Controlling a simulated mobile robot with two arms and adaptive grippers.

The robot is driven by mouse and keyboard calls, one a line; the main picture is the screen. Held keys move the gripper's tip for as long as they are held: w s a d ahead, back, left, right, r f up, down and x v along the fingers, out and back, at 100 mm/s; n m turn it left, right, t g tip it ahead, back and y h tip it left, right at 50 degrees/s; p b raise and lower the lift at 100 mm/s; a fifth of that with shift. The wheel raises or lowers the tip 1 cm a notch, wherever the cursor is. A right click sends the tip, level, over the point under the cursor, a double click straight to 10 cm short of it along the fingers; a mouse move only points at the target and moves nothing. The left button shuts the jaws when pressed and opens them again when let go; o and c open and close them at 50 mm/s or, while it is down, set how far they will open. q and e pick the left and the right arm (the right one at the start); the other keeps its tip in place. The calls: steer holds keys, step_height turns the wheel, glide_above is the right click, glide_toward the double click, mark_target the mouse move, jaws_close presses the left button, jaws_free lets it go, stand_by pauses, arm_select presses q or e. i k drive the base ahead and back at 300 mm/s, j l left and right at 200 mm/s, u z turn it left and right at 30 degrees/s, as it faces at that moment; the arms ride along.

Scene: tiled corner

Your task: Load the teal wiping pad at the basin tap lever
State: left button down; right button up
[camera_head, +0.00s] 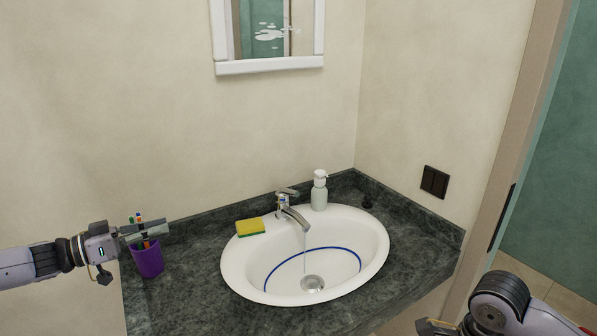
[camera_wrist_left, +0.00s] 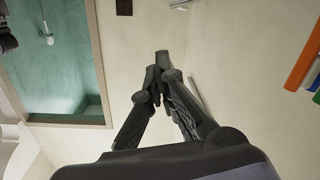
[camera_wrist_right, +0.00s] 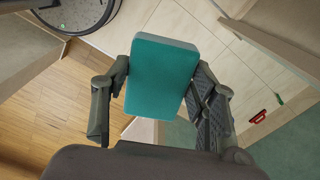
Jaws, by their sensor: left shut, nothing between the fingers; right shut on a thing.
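The teal wiping pad (camera_wrist_right: 163,75) is between the fingers of my right gripper (camera_wrist_right: 160,92) in the right wrist view, which is shut on it. In the head view only part of my right arm and gripper (camera_head: 432,326) shows at the bottom right, away from the basin; the pad is not visible there. The tap lever (camera_head: 287,191) sits on top of the chrome tap at the back of the white basin (camera_head: 235,272). Water runs from the spout (camera_head: 294,216).
A soap bottle (camera_head: 319,191) stands right of the tap. The purple cup (camera_head: 148,262) holds several brushes. The dark counter (camera_head: 190,290) is clear in front of the cup. A mirror (camera_head: 268,66) hangs above.

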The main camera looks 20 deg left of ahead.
mark_target(291, 192)
steer(key=i+l, duration=0.2)
steer(key=i, duration=0.25)
steer(key=i+l, duration=0.25)
steer(key=i, duration=0.15)
